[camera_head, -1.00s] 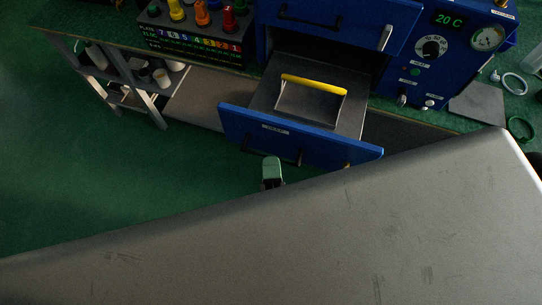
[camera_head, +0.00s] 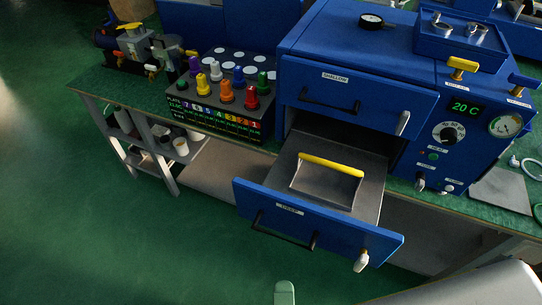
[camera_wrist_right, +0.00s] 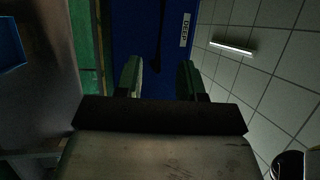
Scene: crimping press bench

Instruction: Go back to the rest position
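My right gripper (camera_head: 284,292) shows only as a green fingertip at the bottom edge of the head view, below and in front of the open drawer. In the right wrist view its two green fingers (camera_wrist_right: 160,78) stand apart with nothing between them. The blue front labelled DEEP (camera_wrist_right: 168,45) is beyond them. In the head view this deep drawer (camera_head: 330,228) is pulled out of the blue press (camera_head: 350,45). A tray with a yellow handle (camera_head: 331,165) sits in it. My left gripper is not in view.
The shallow drawer (camera_head: 352,98) above is shut. A rack of coloured knobs (camera_head: 222,108) stands left of the press on the green bench (camera_head: 120,88). The control panel (camera_head: 460,130) reads 20 C. The green floor (camera_head: 110,240) at lower left is clear.

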